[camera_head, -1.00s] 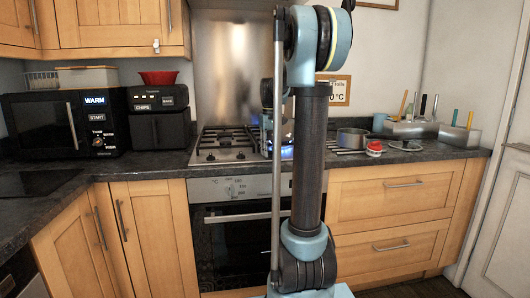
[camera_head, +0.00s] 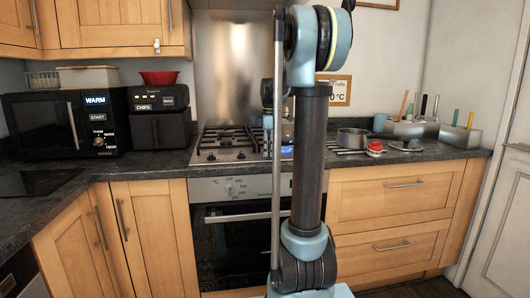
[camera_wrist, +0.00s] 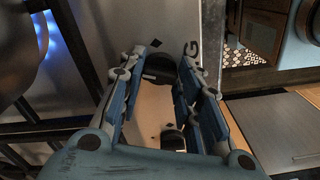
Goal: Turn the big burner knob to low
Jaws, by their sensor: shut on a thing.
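The steel gas hob (camera_head: 222,148) sits in the dark worktop above the oven. My own arm covers its right part in the head view. In the wrist view, the two fingers of my gripper (camera_wrist: 163,60) reach onto the hob's pale control strip. A dark round knob (camera_wrist: 160,67) lies between the fingertips, and the gripper is shut on it. A second dark knob (camera_wrist: 172,139) lies nearer the palm, between the finger bases. The held knob's pointer and setting are too dark to read. A blue flame glow (camera_wrist: 52,38) shows at the upper left.
A dark pan (camera_wrist: 22,45) stands over the flame in the wrist view, beside black grates. In the head view, a saucepan (camera_head: 353,138) and a red-topped item (camera_head: 375,148) stand right of my arm. A black microwave (camera_head: 68,122) and air fryer (camera_head: 160,117) stand left.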

